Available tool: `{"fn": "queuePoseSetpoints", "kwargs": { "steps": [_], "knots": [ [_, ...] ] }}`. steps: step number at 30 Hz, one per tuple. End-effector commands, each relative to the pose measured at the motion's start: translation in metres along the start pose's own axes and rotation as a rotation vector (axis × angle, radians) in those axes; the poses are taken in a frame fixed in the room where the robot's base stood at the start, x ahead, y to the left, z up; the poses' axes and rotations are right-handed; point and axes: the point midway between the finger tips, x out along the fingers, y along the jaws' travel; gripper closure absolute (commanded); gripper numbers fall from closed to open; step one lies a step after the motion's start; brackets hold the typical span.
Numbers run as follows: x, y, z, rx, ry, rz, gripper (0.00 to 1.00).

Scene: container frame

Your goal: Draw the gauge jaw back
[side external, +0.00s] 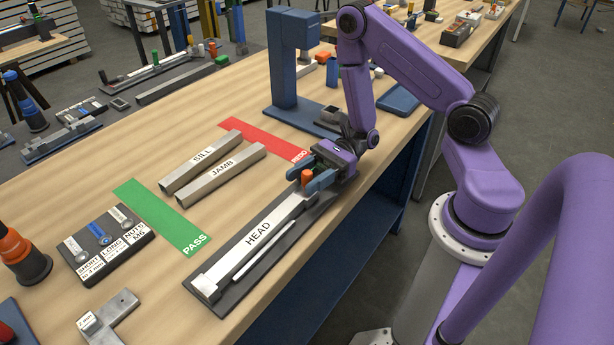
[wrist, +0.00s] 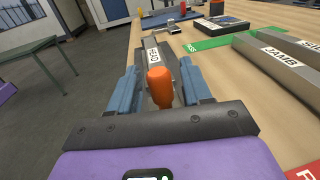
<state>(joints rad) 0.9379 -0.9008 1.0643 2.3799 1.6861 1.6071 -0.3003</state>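The gauge (side external: 215,290) is a long dark base near the table's front edge, with a light bar labelled HEAD (side external: 257,232) lying along it. The gauge jaw's orange knob (side external: 307,177) stands at the bar's far end. My gripper (side external: 311,172) is at the knob, with one blue finger on each side. In the wrist view the knob (wrist: 160,88) stands upright between the spread fingers, with a gap on both sides. The gripper is open and holds nothing. The jaw's body under the knob is mostly hidden by the gripper.
Bars labelled SILL (side external: 200,160) and JAMB (side external: 222,170) lie beside the gauge. A green PASS strip (side external: 160,215) and a red REDO strip (side external: 255,138) mark the table. A blue press stand (side external: 283,70) rises behind my gripper. A dark parts block (side external: 110,245) sits at the near left.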

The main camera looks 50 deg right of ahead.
Motion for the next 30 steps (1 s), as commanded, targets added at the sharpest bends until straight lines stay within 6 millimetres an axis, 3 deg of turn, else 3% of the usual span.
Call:
{"fn": "queuePoseSetpoints", "kwargs": {
  "steps": [1, 4, 5, 11, 24, 30],
  "knots": [
    [0.0, 0.0, 0.0, 0.0, 0.0, 0.0, 0.64],
    [0.0, 0.0, 0.0, 0.0, 0.0, 0.0, 0.97],
    [0.0, 0.0, 0.0, 0.0, 0.0, 0.0, 1.0],
    [-0.003, -0.001, 0.0, 0.0, 0.0, -0.002, 1.0],
    [-0.052, -0.01, 0.0, -0.001, 0.0, -0.004, 1.0],
    [-0.06, -0.01, 0.0, -0.001, 0.001, -0.003, 1.0]
  ]
}}
